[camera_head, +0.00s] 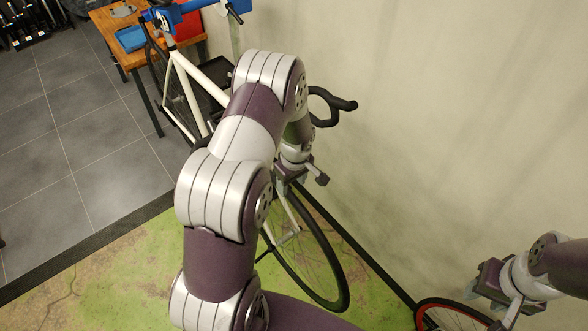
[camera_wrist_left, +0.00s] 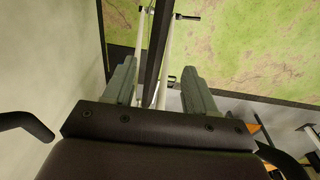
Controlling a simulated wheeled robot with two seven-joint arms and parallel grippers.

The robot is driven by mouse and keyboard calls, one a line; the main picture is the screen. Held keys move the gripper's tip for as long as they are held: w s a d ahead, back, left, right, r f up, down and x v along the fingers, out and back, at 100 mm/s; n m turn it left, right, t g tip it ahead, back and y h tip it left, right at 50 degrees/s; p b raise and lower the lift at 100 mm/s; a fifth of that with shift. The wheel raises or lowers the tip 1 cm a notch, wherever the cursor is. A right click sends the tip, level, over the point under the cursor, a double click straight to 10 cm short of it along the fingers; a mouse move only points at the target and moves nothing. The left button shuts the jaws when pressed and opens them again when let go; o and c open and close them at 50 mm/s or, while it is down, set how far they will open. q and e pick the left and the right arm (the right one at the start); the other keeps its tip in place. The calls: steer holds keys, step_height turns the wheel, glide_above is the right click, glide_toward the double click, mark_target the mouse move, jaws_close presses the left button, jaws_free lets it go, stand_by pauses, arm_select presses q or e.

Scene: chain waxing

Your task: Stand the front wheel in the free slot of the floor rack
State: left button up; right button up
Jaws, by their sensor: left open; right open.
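The front wheel (camera_head: 341,272) has a black tyre and stands in the white fork (camera_head: 291,222) of a white bicycle (camera_head: 186,72). My arm hides part of it. My left gripper (camera_head: 302,174) is above the wheel, at the top of the fork. In the left wrist view its open fingers (camera_wrist_left: 158,82) lie on either side of the dark tyre (camera_wrist_left: 156,50) and pale fork legs; contact cannot be told. My right gripper (camera_head: 499,294) is open at the lower right, above a red-rimmed wheel (camera_head: 428,309). I cannot make out the floor rack or its slot.
The handlebar (camera_head: 335,106) curves out beside my left arm, close to the pale wall (camera_head: 430,120). A wooden table (camera_head: 108,24) with a blue tray (camera_head: 130,39) stands at the back left.

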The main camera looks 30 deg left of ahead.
mark_target(292, 196)
arm_select(q)
steer(key=f, duration=0.1)
steer(key=f+b, duration=0.2)
steer(key=f, duration=0.1)
steer(key=shift+w+d, duration=0.35)
steer(key=f+b, duration=0.2)
steer(key=a+f+b, duration=0.1)
steer(key=f+b, duration=0.1)
steer(key=f, duration=0.1)
steer(key=shift+a+f, duration=0.1)
steer(key=shift+f, duration=0.15)
steer(key=shift+f+b, duration=0.35)
steer(key=shift+b, duration=0.25)
steer(key=shift+f, duration=0.15)
steer(key=shift+w, duration=0.1)
arm_select(e)
step_height(292, 196, down, 8)
steer(key=shift+w+d, duration=0.3)
steer(key=shift+d, duration=0.05)
arm_select(q)
steer(key=c, duration=0.4)
jaws_close()
arm_select(e)
steer(key=shift+s, duration=0.1)
